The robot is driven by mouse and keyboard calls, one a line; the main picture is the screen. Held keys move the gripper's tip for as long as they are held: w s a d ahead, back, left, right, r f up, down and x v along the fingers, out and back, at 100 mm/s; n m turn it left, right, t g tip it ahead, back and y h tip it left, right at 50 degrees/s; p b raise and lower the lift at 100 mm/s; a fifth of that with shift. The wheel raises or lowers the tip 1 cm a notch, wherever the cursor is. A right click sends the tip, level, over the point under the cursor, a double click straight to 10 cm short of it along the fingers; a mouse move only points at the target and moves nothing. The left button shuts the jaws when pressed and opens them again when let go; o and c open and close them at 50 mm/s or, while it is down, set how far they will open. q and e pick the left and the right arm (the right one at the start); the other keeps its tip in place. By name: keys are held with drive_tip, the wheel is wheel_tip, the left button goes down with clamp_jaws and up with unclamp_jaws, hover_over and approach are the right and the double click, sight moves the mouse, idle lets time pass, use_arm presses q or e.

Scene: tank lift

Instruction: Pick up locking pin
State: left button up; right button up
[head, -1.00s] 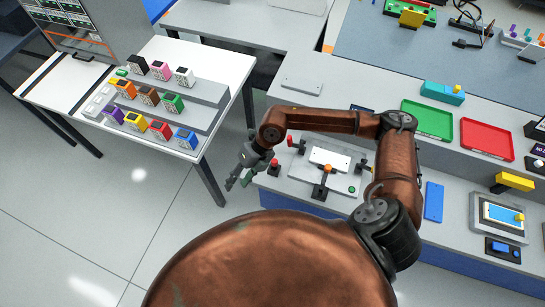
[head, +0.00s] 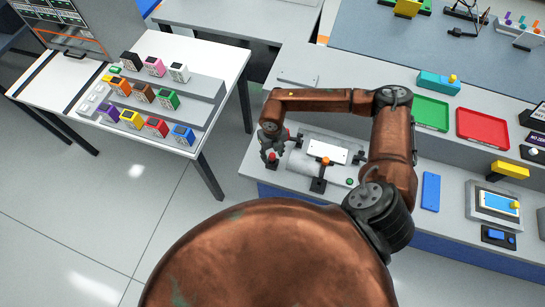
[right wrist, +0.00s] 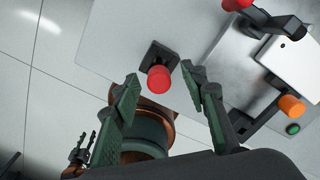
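A red cylindrical knob on a black square base, which looks like the locking pin, stands at the left end of the grey bench; it shows in the head view (head: 272,157) and the right wrist view (right wrist: 158,79). My right gripper (head: 271,153) is over it in the head view. In the right wrist view my right gripper (right wrist: 158,85) is open, one finger on each side of the red knob, with gaps between. Contact is not visible. A dark gripper-like part at the lower left of that view seems to be my left gripper (right wrist: 84,150); its opening is unclear.
Right of the knob is a fixture with a white block (head: 328,151), an orange-knobbed lever (right wrist: 291,105), another red knob (right wrist: 235,4) and a green button (right wrist: 292,128). Green (head: 430,113) and red (head: 482,129) trays lie farther right. Open floor lies left of the bench.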

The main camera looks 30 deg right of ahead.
drive_tip(key=shift+f, duration=0.25)
clamp_jaws()
idle(0.5)
